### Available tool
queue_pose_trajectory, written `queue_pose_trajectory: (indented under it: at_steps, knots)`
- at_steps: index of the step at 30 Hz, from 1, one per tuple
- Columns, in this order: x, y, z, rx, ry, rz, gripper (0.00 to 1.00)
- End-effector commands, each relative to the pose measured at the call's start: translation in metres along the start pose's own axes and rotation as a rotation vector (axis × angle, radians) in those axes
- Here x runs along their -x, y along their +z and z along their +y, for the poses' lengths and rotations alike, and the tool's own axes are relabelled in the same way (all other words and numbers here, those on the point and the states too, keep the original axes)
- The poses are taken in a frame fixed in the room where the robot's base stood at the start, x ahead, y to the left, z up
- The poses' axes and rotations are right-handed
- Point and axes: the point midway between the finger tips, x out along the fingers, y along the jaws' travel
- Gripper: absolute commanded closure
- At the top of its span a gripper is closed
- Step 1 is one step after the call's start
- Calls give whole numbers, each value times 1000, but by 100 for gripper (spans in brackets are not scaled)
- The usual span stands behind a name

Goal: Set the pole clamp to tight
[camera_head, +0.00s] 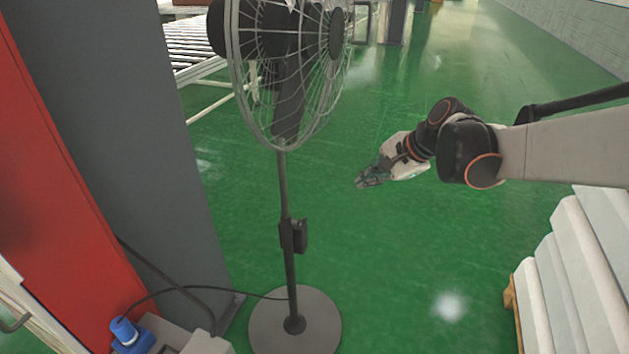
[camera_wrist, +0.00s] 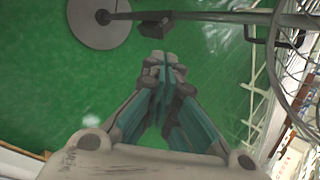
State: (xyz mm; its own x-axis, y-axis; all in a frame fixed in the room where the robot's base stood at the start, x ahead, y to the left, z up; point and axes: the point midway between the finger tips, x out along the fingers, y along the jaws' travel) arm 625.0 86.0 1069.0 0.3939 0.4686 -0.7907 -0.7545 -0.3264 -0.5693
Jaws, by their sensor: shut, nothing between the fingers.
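A pedestal fan (camera_head: 285,200) stands upright on a round base (camera_head: 294,325). The pole clamp (camera_head: 294,235) is a dark block around the middle of its pole, with a box-like part on its right side. The clamp also shows near the top of the wrist view (camera_wrist: 152,26), beyond my fingertips. Whether it is tight or loose cannot be told. My gripper (camera_head: 369,183) is shut and empty in the air to the right of the pole, apart from it. Its closed fingers show in the wrist view (camera_wrist: 160,66).
The caged fan head (camera_head: 290,60) sits atop the pole. A grey column (camera_head: 120,130) and red panel (camera_head: 50,220) stand at left. A cable runs from the fan base to a blue plug (camera_head: 125,332). Stacked white mattresses (camera_head: 585,270) are at lower right. Green floor between is clear.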

Motion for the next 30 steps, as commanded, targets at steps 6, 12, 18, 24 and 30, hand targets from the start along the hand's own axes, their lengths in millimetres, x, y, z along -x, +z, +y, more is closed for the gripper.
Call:
queue_pose_trajectory:
  at_steps: [6, 12, 18, 24, 30]
  knots:
    - [-68, -32, -28, -280, -21, -134, 100]
    - [-131, -58, -39, -528, -15, -264, 100]
    - [-196, -83, -34, -764, 13, -399, 100]
    - [-260, -103, -14, -988, 66, -537, 100]
    - [-314, -116, 18, -1179, 138, -664, 100]
